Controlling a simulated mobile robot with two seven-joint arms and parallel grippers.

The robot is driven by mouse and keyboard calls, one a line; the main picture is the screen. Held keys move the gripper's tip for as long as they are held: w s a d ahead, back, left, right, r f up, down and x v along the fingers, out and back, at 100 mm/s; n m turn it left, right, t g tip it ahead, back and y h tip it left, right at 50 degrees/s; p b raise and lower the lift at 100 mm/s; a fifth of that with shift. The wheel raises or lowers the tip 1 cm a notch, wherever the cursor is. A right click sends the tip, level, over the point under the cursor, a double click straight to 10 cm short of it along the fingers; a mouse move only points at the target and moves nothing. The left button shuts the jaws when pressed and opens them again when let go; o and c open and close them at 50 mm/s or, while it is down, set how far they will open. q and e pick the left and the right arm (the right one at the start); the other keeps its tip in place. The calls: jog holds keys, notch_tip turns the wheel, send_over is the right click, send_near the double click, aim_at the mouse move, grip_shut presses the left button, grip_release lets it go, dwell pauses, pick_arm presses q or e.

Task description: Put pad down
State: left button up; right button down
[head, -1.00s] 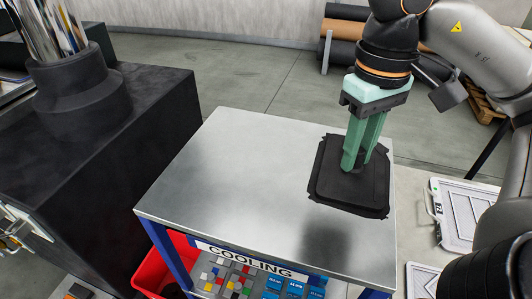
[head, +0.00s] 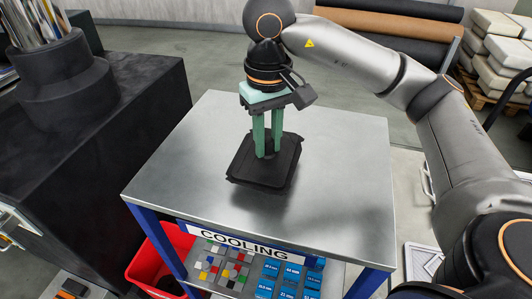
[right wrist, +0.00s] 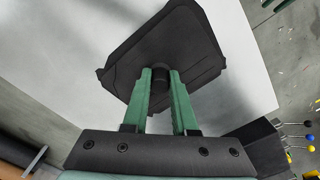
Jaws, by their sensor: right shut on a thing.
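The black square pad (head: 264,168) has a short knob on its top, and it also shows in the right wrist view (right wrist: 190,45). My right gripper (head: 268,154) is shut on this knob with its green fingers, which also show in the right wrist view (right wrist: 160,78). The pad is over the middle of the cooling table's metal top (head: 335,160). I cannot tell for sure whether the pad touches the top. My left gripper is not in view.
A black block with a round column (head: 75,85) stands left of the table. A red bin (head: 160,258) and a tray of coloured blocks (head: 222,270) are under the table's front edge. The metal top around the pad is clear. Rolls (head: 385,30) lie behind.

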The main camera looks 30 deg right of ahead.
aim_at(266, 156)
jog(key=shift+w+a+f, duration=0.1)
jog(key=shift+w+f, duration=0.1)
jog(key=shift+f, duration=1.55)
jog(key=shift+f, duration=0.2)
jog(key=c, duration=0.7)
grip_release()
